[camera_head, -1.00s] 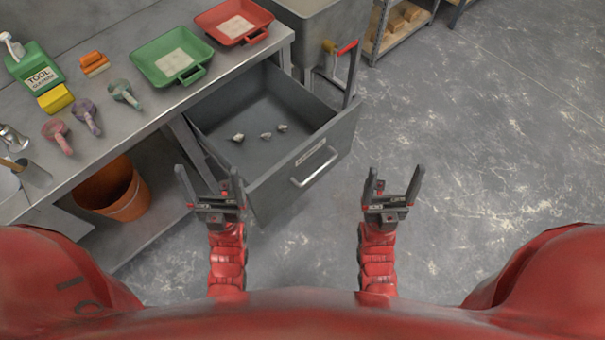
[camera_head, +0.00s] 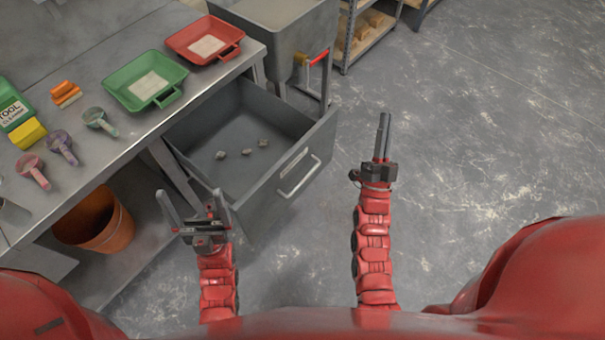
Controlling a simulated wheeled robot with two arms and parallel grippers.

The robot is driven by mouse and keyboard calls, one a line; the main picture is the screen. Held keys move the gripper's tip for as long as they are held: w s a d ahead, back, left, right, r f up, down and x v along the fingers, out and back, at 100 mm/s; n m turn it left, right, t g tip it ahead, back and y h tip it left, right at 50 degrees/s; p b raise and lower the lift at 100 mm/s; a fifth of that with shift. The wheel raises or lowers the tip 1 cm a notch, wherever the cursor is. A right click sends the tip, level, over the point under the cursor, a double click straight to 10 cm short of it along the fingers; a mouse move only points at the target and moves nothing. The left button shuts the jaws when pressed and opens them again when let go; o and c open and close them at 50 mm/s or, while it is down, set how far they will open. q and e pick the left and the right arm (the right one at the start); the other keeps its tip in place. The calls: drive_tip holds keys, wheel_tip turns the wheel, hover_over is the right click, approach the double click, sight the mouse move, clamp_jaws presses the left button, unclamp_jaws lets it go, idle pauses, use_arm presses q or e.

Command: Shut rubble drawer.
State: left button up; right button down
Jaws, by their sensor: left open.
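The grey rubble drawer (camera_head: 262,201) stands pulled out from under the bench. A few small stones (camera_head: 242,150) lie on its floor. Its front carries a pale label and a silver bar handle (camera_head: 299,177). My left gripper (camera_head: 194,207) is open and empty, left of the drawer front's near corner. My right gripper (camera_head: 383,135) is out over the floor to the right of the drawer handle, apart from it. Its fingers overlap in this view, so I cannot tell whether it is open or shut.
The bench (camera_head: 130,125) holds a green tray (camera_head: 127,91), a red tray (camera_head: 187,39), scoops and a tool cleaner bottle (camera_head: 12,108). An orange bucket (camera_head: 98,222) stands below. A grey tub (camera_head: 285,20) with a red-handled valve is behind the drawer. The floor at right is clear.

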drive_tip(key=w+d+f+m+g, duration=0.3)
drive_tip(key=w+f+m+g, duration=0.2)
drive_tip(key=w+f, duration=0.2)
drive_tip(key=m+g+y+b, duration=0.1)
drive_tip(key=m+g+y, duration=1.1)
drive_tip(key=g, duration=0.3)
approach(298, 172)
drive_tip(key=p+x, duration=0.1)
drive_tip(key=x, duration=0.4)
drive_tip(key=shift+w+a+f, duration=0.15)
drive_tip(key=shift+a+f, duration=0.05)
drive_tip(key=shift+f, duration=0.05)
drive_tip(key=shift+a, duration=0.1)
